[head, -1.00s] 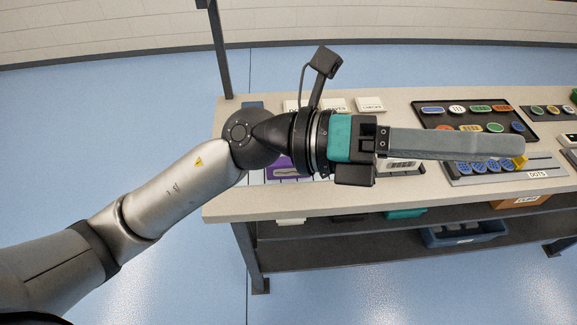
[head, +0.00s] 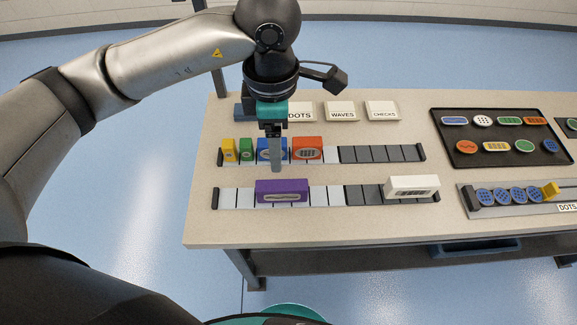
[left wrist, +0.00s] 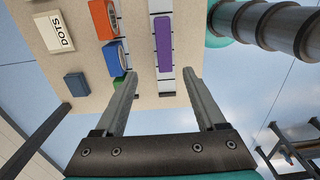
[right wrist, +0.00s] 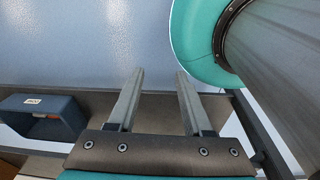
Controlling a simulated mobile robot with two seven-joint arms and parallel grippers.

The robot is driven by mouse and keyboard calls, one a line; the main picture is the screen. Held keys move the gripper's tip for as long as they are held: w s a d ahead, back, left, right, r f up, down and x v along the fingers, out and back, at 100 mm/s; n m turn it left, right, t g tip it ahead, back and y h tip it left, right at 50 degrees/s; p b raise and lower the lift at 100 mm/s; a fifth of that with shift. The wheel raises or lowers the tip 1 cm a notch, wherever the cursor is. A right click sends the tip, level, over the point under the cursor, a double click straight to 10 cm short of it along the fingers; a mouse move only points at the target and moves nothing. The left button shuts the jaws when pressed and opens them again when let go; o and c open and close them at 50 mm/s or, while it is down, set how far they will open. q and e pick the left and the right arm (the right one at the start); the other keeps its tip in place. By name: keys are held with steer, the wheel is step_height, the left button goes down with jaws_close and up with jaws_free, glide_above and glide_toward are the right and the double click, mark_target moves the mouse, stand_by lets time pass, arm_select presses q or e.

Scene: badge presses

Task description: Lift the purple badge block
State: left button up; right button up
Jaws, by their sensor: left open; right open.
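The purple badge block (head: 282,191) lies on the front slotted rail, left of its middle, with a pale wavy badge on its front face. In the left wrist view the purple block (left wrist: 163,45) shows beyond the fingers, between their directions. My left gripper (head: 276,168) is above the table, pointing down, behind and above the purple block and in front of the blue block. It is open and empty, and also shows in the left wrist view (left wrist: 162,78). My right gripper (right wrist: 160,75) is open and empty, low near the table's under-shelf; the head view does not show its fingers.
The back rail holds yellow, green, blue (head: 265,150) and orange (head: 308,148) blocks close to my left gripper. A white block (head: 411,187) sits at the front rail's right. A black badge tray (head: 440,153) and a blue badge rack (head: 468,200) stand further right. Label signs (head: 341,111) stand behind.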

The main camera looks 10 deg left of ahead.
arm_select(q)
glide_above(282, 185)
steer(key=a, duration=0.1)
step_height(282, 185, down, 4)
steer(key=shift+w+f, duration=0.1)
steer(key=shift+w, duration=0.05)
step_height(282, 185, down, 5)
steer(key=shift+r+b, duration=0.2)
steer(key=shift+b, duration=0.1)
steer(key=shift+d+f, duration=0.1)
steer(key=shift+f, duration=0.75)
steer(key=f, duration=0.3)
steer(key=shift+d+f, duration=0.3)
steer(key=shift+d, duration=0.1)
steer(key=shift+f, duration=0.5)
steer(key=shift+c, duration=1.2)
jaws_close()
arm_select(e)
steer(key=shift+g, duration=0.3)
steer(key=s, duration=0.2)
steer(key=s+f, duration=0.1)
steer(key=s, duration=0.1)
steer(key=shift+d, duration=0.15)
